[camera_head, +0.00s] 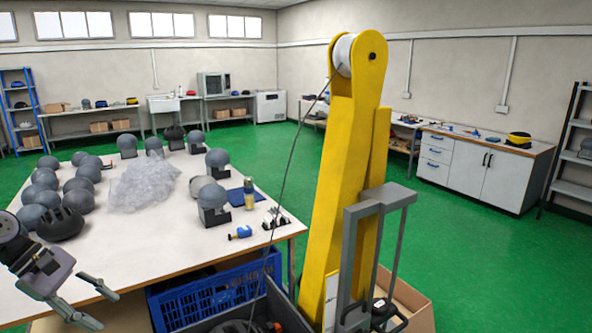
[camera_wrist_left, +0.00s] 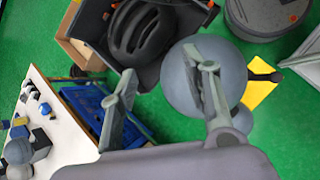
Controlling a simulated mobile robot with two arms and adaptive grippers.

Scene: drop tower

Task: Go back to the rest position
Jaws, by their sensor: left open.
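My left gripper (camera_head: 103,305) is at the lower left of the head view, open and empty, in front of the table's near left edge. In the left wrist view its two fingers (camera_wrist_left: 160,75) stand apart with nothing gripped between them. A grey ball-shaped headform (camera_wrist_left: 178,88) shows behind the right finger there, which partly covers it; I cannot tell how far off it is. My right gripper is not in view.
The yellow drop tower (camera_head: 345,150) with a grey frame (camera_head: 348,240) stands right of the table (camera_head: 150,248). Headforms, a dark helmet (camera_head: 60,224) and bubble wrap (camera_head: 143,183) lie on the table. A blue crate (camera_head: 212,302) is below. Green floor is open at right.

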